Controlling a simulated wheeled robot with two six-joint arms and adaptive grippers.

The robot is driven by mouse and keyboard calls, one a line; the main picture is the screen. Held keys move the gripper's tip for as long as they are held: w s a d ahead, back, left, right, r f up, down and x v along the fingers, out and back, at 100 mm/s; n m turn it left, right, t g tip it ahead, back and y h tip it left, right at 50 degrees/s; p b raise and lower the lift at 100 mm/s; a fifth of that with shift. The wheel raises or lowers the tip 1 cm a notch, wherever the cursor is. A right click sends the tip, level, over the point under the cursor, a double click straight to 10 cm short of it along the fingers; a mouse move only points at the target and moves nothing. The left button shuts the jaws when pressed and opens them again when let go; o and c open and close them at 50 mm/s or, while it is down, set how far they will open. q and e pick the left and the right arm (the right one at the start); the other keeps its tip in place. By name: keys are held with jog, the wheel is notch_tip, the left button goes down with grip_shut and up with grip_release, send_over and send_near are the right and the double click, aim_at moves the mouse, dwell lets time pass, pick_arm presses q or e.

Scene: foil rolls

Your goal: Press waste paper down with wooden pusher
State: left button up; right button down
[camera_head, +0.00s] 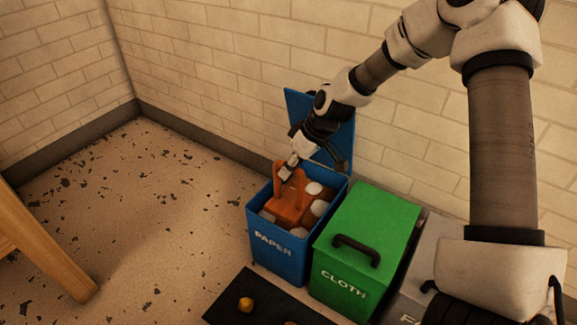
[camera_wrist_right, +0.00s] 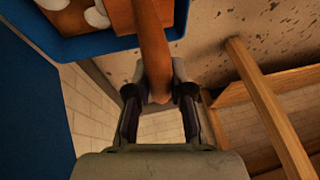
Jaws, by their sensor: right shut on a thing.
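The blue paper bin (camera_head: 279,246) stands against the wall with its lid (camera_head: 338,140) raised at the back. White waste paper (camera_head: 318,208) shows inside around the wooden pusher. The orange-brown wooden pusher (camera_head: 293,206) is in the bin's opening, its block among the paper and its handle up. My right gripper (camera_head: 291,163) is at the handle, above the bin. In the right wrist view, its fingers (camera_wrist_right: 160,88) are shut around the pusher's handle (camera_wrist_right: 152,45); the bin's rim (camera_wrist_right: 95,45) and white paper (camera_wrist_right: 97,17) show beyond. My left gripper is not in view.
The green cloth bin (camera_head: 365,232) with a closed lid and black handle stands right beside the paper bin. A grey bin (camera_head: 408,290) is further right, partly behind my arm. A dark mat (camera_head: 235,308) with small orange things lies in front. A wooden table leg (camera_head: 45,250) is at left.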

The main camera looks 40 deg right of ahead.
jog(key=shift+f, duration=0.1)
jog(key=shift+f+b, duration=0.45)
jog(key=shift+f, duration=0.15)
jog(key=shift+s+f+b, duration=0.1)
jog(key=shift+f+b, duration=0.65)
jog(key=shift+f, duration=0.15)
jog(key=shift+f+b, duration=2.1)
jog(key=shift+f, duration=0.45)
